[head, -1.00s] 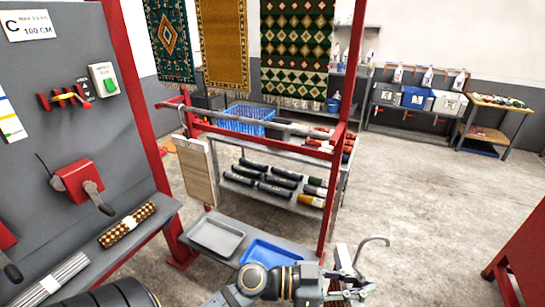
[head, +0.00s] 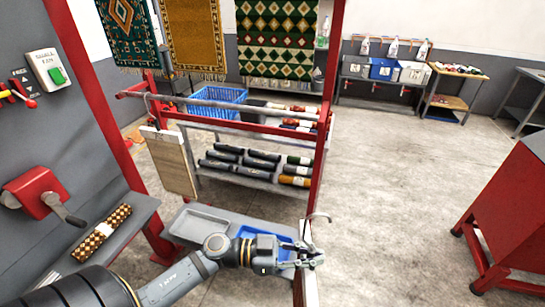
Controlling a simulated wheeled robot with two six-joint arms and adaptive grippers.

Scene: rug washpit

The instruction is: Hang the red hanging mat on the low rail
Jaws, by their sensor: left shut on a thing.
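My left gripper (head: 312,258) is shut on the red hanging mat (head: 305,288), at the lower middle of the head view. The mat is turned nearly edge-on, so only a narrow pale and reddish strip shows; its face is hidden. Its grey hook (head: 319,217) rises above the jaws and curves over at the top. The low rail (head: 235,105) is a grey bar across the red frame, behind and above the gripper. The hook is apart from the rail, below its right end, near the red post. My right gripper is out of view.
A beige mat (head: 170,163) hangs by a hook at the rail's left end. The red post (head: 326,110) stands at the rail's right end. A bench with a grey tray (head: 198,224) and a blue tray (head: 258,247) lies below. Open floor (head: 410,180) lies to the right.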

